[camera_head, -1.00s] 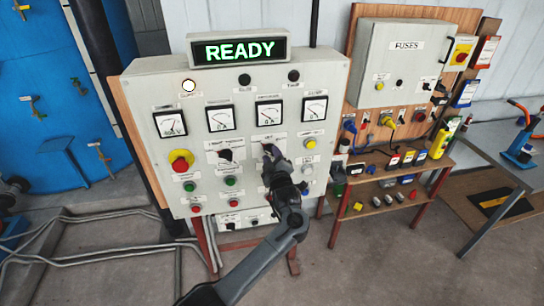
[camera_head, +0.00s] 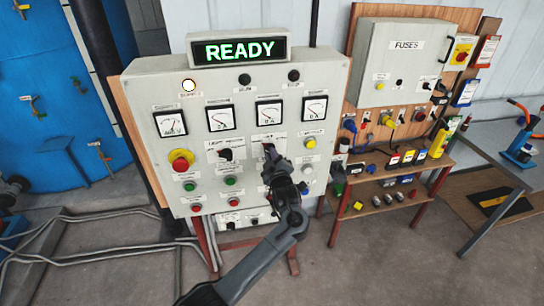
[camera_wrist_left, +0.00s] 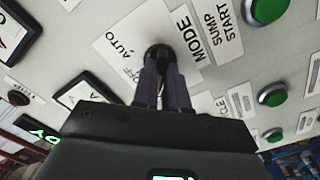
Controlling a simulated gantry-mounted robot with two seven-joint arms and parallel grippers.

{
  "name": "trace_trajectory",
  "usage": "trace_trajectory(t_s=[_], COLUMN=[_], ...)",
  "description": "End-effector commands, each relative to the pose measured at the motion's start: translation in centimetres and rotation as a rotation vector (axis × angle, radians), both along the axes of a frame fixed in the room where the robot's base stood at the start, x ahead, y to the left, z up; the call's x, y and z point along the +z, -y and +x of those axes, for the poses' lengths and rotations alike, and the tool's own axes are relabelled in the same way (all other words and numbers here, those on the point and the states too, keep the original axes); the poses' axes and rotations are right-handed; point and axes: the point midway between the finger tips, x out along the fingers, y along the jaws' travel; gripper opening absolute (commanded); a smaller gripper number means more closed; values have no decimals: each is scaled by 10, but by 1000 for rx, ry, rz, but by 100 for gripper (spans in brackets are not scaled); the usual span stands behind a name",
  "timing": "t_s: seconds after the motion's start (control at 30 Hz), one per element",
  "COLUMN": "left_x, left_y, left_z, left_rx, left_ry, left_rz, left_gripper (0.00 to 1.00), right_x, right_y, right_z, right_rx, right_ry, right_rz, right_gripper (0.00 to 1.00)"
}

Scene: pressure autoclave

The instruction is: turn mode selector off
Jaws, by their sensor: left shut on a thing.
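The mode selector is a dark knob on the light grey control panel (camera_head: 140,110), in the middle row. In the left wrist view the knob (camera_wrist_left: 158,50) sits between my fingertips, beside labels reading MODE, AUTO and OFF. My left gripper (camera_head: 270,158) reaches up to the panel from below and is shut on this knob; it also shows in the left wrist view (camera_wrist_left: 160,68). The fingers hide much of the knob, so its exact setting is hard to tell. The display (camera_head: 238,50) above reads READY in green. My right gripper is not in view.
A similar dark knob (camera_head: 225,154) sits just left of the gripper. A red emergency button on yellow (camera_head: 181,161), green and red buttons and several dial meters share the panel. A fuse box (camera_head: 405,60) and shelf stand to the right. Hoses (camera_head: 100,218) lie on the floor.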

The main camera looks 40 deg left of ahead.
Motion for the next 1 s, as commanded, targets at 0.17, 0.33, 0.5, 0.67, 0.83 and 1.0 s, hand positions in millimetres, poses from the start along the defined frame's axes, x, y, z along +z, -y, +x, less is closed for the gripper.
trace_trajectory(t_s=[0.17, 0.33, 0.5, 0.67, 0.83, 1.0], left_x=[1, 2, 3, 3, 2, 2], left_y=[1, 0, 0, 1, 0, 0], left_z=[0, 0, 0, 0, 0, 0], left_rx=[0, 1, 0, 0, 1, 2], left_ry=[-74, -178, -297, -403, -501, -571], left_rz=[60, 147, 246, 336, 416, 476], left_gripper=[0, 0, 0, 0, 0, 0], right_x=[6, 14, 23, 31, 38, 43], right_y=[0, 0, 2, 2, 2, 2], right_z=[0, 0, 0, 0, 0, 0], right_rx=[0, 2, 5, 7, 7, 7], right_ry=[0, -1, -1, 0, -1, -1], right_rz=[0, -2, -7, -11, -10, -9], right_gripper=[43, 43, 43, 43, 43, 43])
